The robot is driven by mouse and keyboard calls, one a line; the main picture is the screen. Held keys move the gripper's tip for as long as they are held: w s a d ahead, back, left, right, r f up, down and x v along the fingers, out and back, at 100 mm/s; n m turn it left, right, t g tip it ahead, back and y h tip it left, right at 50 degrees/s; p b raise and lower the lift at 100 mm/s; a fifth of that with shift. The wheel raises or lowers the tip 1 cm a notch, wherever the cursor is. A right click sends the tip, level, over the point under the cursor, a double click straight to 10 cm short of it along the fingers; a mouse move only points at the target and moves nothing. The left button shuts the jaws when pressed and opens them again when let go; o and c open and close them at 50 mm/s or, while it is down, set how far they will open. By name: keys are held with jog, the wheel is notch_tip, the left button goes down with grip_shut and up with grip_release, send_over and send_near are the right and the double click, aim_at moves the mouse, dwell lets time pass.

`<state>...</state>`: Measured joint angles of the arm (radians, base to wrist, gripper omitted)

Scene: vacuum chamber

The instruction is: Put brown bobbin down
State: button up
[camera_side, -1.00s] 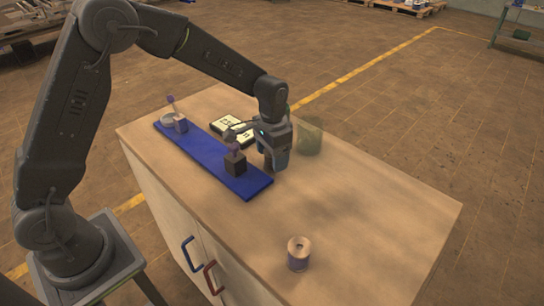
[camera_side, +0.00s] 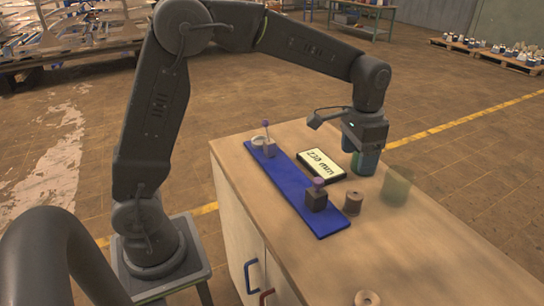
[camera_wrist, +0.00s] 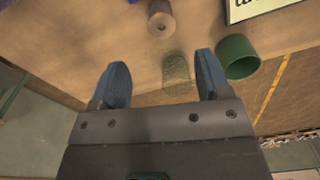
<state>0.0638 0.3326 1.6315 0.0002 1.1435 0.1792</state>
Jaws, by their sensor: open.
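The brown bobbin (camera_side: 353,203) stands upright on the wooden table, just right of the blue board and apart from it. In the wrist view it shows (camera_wrist: 160,22) at the top, beyond my fingertips. My gripper (camera_side: 364,148) is beyond the bobbin in the side view, above the table. In the wrist view my gripper (camera_wrist: 160,78) has its two blue fingers wide apart, with nothing held. A see-through green cup (camera_wrist: 178,72) shows between the fingertips, but not gripped; it also shows in the side view (camera_side: 397,188).
A solid green cup (camera_wrist: 238,58) is close to my right finger. The blue board (camera_side: 300,192) carries a dark block with a purple top (camera_side: 316,197). Another bobbin (camera_side: 367,298) is at the bottom edge. The right tabletop is clear.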

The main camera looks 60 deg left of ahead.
jog(key=s+a+r+n+t, duration=0.1)
jog(key=s+r+t, duration=0.1)
jog(key=s, duration=0.9)
jog(key=s+a+r+n+t, duration=0.1)
jog(key=s+r+t, duration=0.2)
jog(key=s, duration=0.9)
jog(key=shift+a+n, duration=0.3)
jog(key=shift+a, duration=0.1)
jog(key=shift+o, duration=0.4)
jog(key=shift+s+f, duration=0.15)
jog(key=shift+s, duration=0.2)
jog(key=shift+w, duration=0.1)
